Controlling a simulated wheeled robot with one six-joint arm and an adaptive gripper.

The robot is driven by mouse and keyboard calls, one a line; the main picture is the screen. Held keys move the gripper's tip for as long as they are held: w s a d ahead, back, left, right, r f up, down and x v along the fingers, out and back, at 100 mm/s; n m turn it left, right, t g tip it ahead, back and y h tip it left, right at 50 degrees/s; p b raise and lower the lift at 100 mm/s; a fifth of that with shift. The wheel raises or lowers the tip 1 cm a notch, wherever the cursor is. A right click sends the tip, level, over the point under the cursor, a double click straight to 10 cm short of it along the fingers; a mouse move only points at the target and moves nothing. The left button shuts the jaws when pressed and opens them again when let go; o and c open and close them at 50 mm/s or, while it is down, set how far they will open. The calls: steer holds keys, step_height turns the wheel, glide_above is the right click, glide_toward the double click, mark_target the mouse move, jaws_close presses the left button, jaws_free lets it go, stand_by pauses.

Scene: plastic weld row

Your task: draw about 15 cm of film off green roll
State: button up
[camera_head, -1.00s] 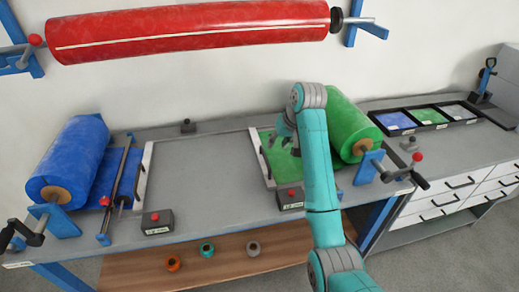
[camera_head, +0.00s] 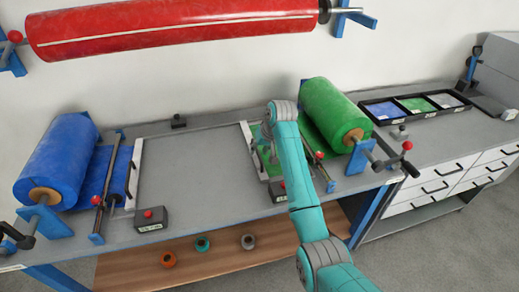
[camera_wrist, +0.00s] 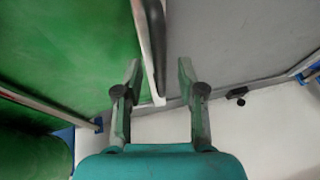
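The green roll (camera_head: 335,108) sits on its stand at the right of the bench. Green film (camera_head: 283,163) runs from it to a pale bar (camera_head: 247,150) with a black handle. In the wrist view the green film (camera_wrist: 75,50) lies left of the pale bar (camera_wrist: 157,85), grey bench to the right. My gripper (camera_wrist: 160,75) is open, its fingers apart, with the bar and its black handle (camera_wrist: 154,30) seen between them. I cannot tell whether the fingers touch the bar. In the head view my arm hides part of the film and gripper.
A rod with a red knob (camera_head: 319,156) stands between bar and roll. A blue roll (camera_head: 58,160) is at left, a red roll (camera_head: 170,30) above. Button boxes (camera_head: 151,218) stand at the front edge. The bench middle (camera_head: 190,170) is clear.

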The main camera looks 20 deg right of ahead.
jaws_close()
steer(key=shift+a, duration=0.1)
steer(key=a, duration=0.3)
jaws_free()
steer(key=shift+d, duration=0.1)
steer(key=shift+r, duration=0.1)
steer(key=v, duration=1.1)
steer(key=shift+s+r, duration=0.15)
steer(key=shift+r, duration=0.25)
